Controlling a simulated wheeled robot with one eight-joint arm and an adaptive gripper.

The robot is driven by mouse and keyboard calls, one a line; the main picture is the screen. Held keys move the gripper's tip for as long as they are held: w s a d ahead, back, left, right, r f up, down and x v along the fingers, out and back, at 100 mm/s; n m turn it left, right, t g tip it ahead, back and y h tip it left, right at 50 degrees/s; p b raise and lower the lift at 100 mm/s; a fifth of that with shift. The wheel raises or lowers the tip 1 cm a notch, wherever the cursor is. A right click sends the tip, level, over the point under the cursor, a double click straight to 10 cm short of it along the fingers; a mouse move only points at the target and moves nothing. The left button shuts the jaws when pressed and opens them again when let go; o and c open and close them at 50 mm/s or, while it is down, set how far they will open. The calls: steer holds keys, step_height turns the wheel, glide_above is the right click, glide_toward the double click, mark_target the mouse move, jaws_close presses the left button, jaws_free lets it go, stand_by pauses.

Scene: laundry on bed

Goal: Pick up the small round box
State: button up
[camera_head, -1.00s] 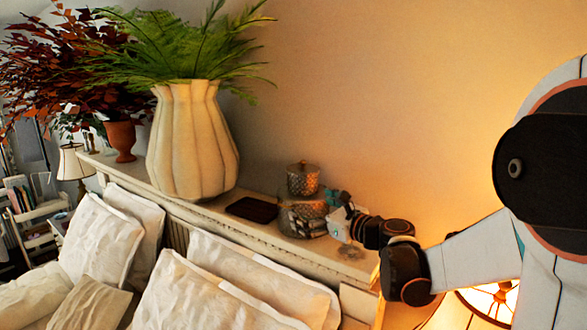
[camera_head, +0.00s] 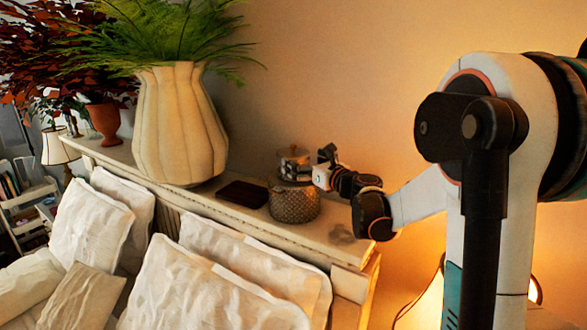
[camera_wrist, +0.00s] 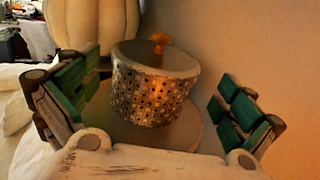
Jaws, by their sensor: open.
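The small round box (camera_head: 291,170) is a patterned metal pot with a lid and a small knob. It stands upright on a larger round box (camera_head: 295,206) on the shelf behind the bed. In the wrist view the small box (camera_wrist: 152,95) sits between the green pads of my open gripper (camera_wrist: 158,105), with space on both sides. The lid of the larger box (camera_wrist: 193,136) shows beneath it. In the head view my gripper (camera_head: 324,168) is at the small box's right side, level with it; its fingertips are partly hidden there.
A large cream vase (camera_head: 178,125) with a fern stands left on the shelf (camera_head: 325,240). A dark flat object (camera_head: 243,193) lies between vase and boxes. The wall (camera_head: 350,80) is close behind. White pillows (camera_head: 215,285) lie below in front.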

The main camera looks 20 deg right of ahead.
steer(key=w, duration=0.2)
steer(key=w+a+p, duration=0.1)
steer(key=w, duration=0.1)
steer(key=shift+w+a+f, duration=0.1)
steer(key=shift+w+a, duration=0.1)
steer(key=shift+w, duration=0.05)
steer(key=c, duration=1.4)
steer(key=shift+o, duration=0.2)
